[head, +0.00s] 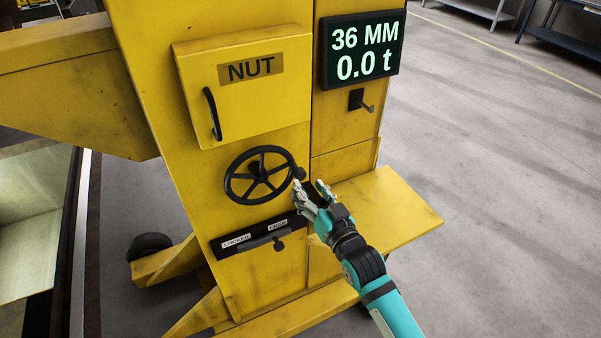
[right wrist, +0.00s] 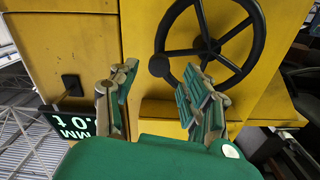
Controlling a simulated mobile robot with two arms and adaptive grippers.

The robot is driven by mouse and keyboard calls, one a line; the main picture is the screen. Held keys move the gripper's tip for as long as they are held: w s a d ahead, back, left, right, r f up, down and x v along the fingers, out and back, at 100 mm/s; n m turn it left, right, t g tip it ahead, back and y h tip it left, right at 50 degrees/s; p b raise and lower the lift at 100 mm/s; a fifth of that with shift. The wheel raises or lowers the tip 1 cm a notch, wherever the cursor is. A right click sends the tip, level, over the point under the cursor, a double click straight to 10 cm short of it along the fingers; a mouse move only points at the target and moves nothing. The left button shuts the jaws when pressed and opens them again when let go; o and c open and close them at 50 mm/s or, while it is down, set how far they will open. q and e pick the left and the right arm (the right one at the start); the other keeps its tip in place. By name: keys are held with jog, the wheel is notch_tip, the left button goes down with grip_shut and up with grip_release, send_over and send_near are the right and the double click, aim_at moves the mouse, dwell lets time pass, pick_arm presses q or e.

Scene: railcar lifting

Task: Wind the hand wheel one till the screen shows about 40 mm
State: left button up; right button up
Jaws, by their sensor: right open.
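The black spoked hand wheel (head: 232,186) is on the front of the yellow column, below the NUT door. Its round knob (head: 300,173) is at the rim's right side. The screen (head: 361,52) reads 36 MM and 0.0 t. My right gripper (head: 309,187) is open and empty, just below and right of the knob. In the right wrist view the wheel (right wrist: 258,28) is at the top right, and the knob (right wrist: 159,67) appears between the spread fingers (right wrist: 162,92), with no clear contact. My left gripper is out of view.
A NUT door (head: 240,100) with a black handle is above the wheel. A black plate (head: 258,238) with LOCKED and FREE labels and a small lever is below. A peg (head: 358,100) sticks out under the screen. A yellow ledge (head: 400,208) juts out at the right.

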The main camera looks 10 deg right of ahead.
aim_at(302, 178)
jog(key=x, duration=0.5)
jog(key=shift+w+a+p, duration=0.1)
jog(key=shift+w+p, duration=0.05)
jog(key=shift+p, duration=0.2)
grip_shut()
